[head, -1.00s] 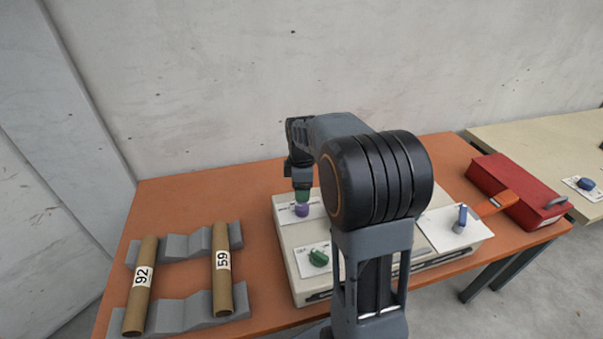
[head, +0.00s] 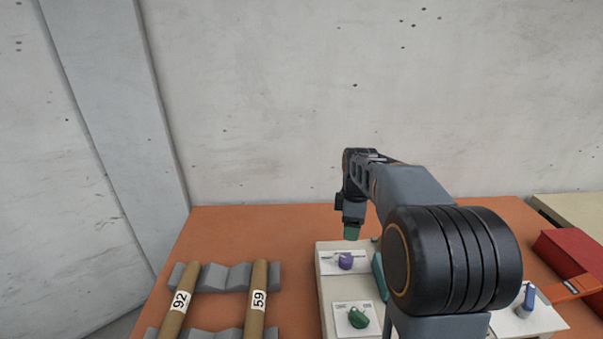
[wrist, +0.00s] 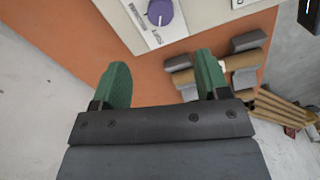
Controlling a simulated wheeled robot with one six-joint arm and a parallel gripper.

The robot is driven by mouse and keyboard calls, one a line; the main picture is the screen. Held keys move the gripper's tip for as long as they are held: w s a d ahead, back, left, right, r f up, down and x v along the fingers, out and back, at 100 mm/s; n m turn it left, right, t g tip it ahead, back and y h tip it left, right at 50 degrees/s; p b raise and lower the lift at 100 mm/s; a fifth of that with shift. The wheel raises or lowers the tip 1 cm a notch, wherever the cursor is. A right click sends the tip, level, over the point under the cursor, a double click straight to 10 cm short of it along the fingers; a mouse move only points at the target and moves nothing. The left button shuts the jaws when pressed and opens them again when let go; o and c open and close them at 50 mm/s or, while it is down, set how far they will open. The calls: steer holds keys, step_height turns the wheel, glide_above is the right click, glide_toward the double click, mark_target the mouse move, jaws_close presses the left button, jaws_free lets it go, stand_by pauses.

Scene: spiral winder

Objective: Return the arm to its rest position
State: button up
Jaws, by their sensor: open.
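My gripper (head: 351,232) hangs at the end of my bent arm, pointing down above the back left of the beige control box (head: 327,300). Its green fingers are spread with nothing between them in the wrist view (wrist: 162,78). The purple knob (head: 345,261) on its white plate is just below the fingertips in the head view, with a small gap. In the wrist view the purple knob (wrist: 160,12) lies beyond the fingertips, apart from them. My arm hides much of the box.
A green knob (head: 358,317) and a blue switch (head: 527,300) are on the box. Cardboard tubes 92 (head: 178,302) and 59 (head: 258,301) lie on grey cradles at left. A red case (head: 577,254) is at right. The orange table (head: 230,222) is bare at the back.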

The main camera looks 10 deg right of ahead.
steer(key=s+a+m+t+p, duration=0.1)
steer(key=s+a+m, duration=0.4)
steer(key=s, duration=0.3)
steer(key=s+a+m+t+p, duration=0.1)
steer(key=s+a+m+t, duration=0.1)
steer(key=s+a+m, duration=0.3)
steer(key=s+m, duration=0.2)
steer(key=s, duration=0.1)
steer(key=shift+r+m+t, duration=0.2)
steer(key=shift+m+t, duration=0.1)
steer(key=shift+s, duration=0.1)
stand_by(0.8)
